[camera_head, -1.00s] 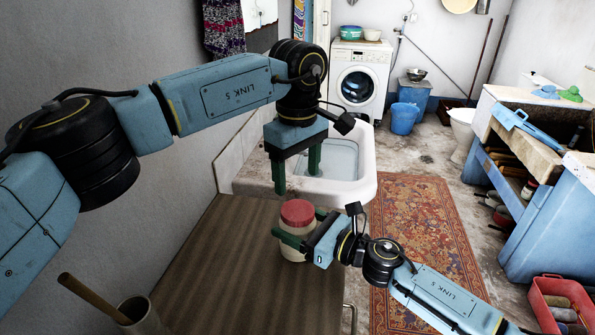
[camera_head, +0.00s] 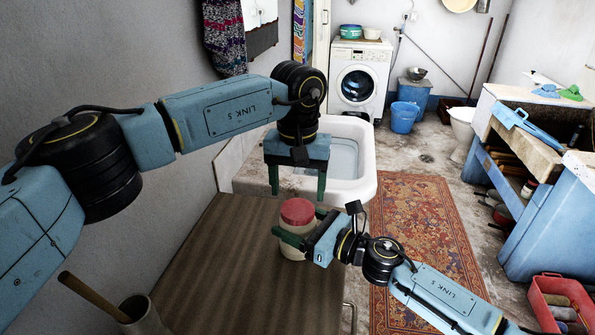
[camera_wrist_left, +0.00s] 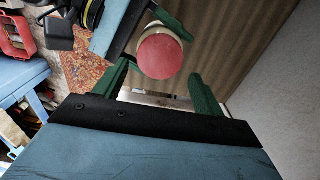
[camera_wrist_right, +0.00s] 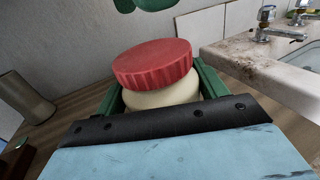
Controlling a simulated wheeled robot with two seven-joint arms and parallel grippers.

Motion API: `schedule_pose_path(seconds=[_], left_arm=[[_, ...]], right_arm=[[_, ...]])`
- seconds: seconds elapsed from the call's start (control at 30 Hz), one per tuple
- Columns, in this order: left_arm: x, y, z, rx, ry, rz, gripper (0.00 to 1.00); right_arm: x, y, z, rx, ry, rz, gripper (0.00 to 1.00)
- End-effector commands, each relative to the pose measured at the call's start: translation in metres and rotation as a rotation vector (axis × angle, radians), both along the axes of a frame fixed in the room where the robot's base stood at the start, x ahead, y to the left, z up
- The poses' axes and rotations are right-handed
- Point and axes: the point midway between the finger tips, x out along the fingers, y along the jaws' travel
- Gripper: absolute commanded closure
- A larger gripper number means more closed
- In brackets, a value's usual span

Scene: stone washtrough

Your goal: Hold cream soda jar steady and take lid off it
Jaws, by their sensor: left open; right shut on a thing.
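The cream soda jar (camera_head: 292,247) stands upright on the brown wooden counter, with its red lid (camera_head: 297,212) seated on top. My right gripper (camera_head: 296,238) is shut on the jar's body below the lid; the right wrist view shows the cream jar (camera_wrist_right: 165,95) between its green fingers, under the ribbed red lid (camera_wrist_right: 153,64). My left gripper (camera_head: 297,192) is open and empty, pointing down above and just behind the jar. In the left wrist view the lid (camera_wrist_left: 160,57) lies beyond the gap between the open fingers (camera_wrist_left: 158,90).
A stone washtrough (camera_head: 350,150) is behind the counter (camera_head: 215,270). A beige pot (camera_head: 143,315) with a wooden stick stands at the counter's near left. A wall runs along the left. A patterned rug (camera_head: 420,230) covers the floor at right.

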Motion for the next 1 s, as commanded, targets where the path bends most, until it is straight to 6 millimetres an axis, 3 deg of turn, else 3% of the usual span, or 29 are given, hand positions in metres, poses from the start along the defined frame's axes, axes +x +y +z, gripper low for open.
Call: schedule_pose_path(seconds=[0.1,0.3,0.67,0.93,1.0], left_arm=[[-0.001,0.000,-0.020,0.001,0.004,0.001,0.30],[0.000,0.000,-0.040,0.000,0.001,0.002,0.30],[0.000,0.000,-0.045,0.000,-0.001,0.003,0.30],[0.000,0.000,-0.045,0.000,0.000,0.003,0.65],[0.000,0.000,-0.045,0.000,0.000,0.003,0.66]], right_arm=[[0.000,0.000,-0.001,0.000,0.001,0.000,0.93],[0.000,0.000,-0.001,-0.001,0.001,0.000,0.93],[0.000,0.000,-0.001,-0.001,0.001,0.000,0.93],[0.000,0.000,-0.001,-0.001,0.001,0.000,0.93],[0.000,0.000,-0.001,-0.001,0.001,0.000,0.93]])
